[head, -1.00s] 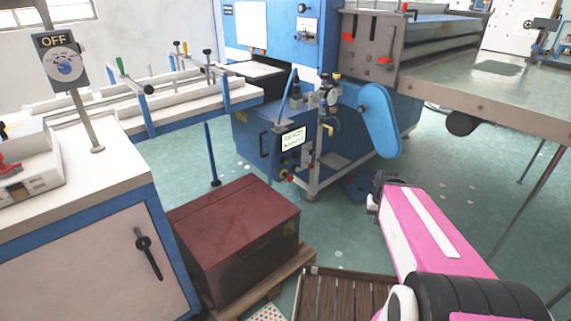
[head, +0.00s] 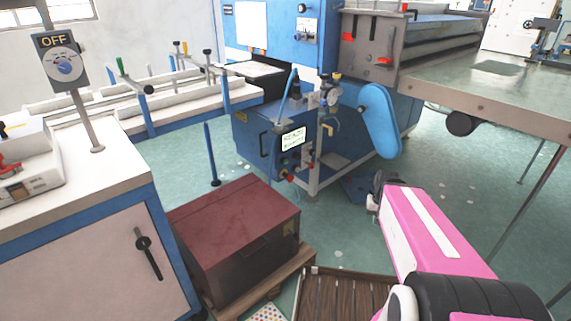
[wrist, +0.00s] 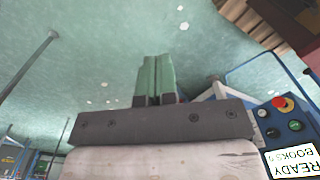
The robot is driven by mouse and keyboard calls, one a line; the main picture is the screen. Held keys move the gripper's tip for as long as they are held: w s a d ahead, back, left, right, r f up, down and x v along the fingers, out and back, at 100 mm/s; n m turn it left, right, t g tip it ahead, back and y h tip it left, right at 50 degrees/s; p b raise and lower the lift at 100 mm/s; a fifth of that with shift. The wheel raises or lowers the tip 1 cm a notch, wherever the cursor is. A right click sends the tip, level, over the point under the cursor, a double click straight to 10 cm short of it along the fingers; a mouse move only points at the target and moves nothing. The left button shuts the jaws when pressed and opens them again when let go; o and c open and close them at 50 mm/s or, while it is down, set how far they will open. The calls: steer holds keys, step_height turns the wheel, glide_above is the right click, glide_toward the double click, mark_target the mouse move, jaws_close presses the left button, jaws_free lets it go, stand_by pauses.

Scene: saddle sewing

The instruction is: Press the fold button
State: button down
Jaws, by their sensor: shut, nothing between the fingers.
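A control panel with a lit display (head: 293,139) sits on the lower front of the blue machine. Small buttons (head: 286,161) are below the display. In the wrist view the display (wrist: 292,162) appears upside down at the lower right and reads READY and BOOKS. Beside it are a green button (wrist: 295,125), a dark button (wrist: 273,132) and a red knob on yellow (wrist: 281,103). I cannot tell which is the fold button. My gripper (wrist: 156,62) has green fingers pressed together, empty, over the floor and left of the panel.
A dark red box (head: 235,235) stands on a wooden pallet in front of the machine. A white-topped cabinet (head: 75,165) with an OFF sign (head: 60,60) is at left. A grey table (head: 495,95) extends at right. Bare floor (head: 335,225) lies between box and my arm.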

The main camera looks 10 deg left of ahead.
mark_target(286, 162)
steer(key=w+a+f+m+t+y, duration=0.1)
steer(key=w+a+f+t+y, duration=0.15)
steer(key=w+a+t, duration=0.7)
steer(key=w+a+f+m+t+y, duration=0.1)
steer(key=w+a+f+t, duration=0.25)
steer(key=w+a, duration=1.15)
steer(key=w+a+m+t+h, duration=0.1)
steer(key=w+a+m+t, duration=0.3)
steer(key=w+a+t, duration=0.2)
steer(key=shift+w+f, duration=0.15)
steer(key=shift+w, duration=0.55)
steer(key=shift+a, duration=0.1)
steer(key=w+a, duration=0.5)
steer(key=a, duration=0.2)
steer(key=shift+w, duration=0.2)
stand_by(0.7)
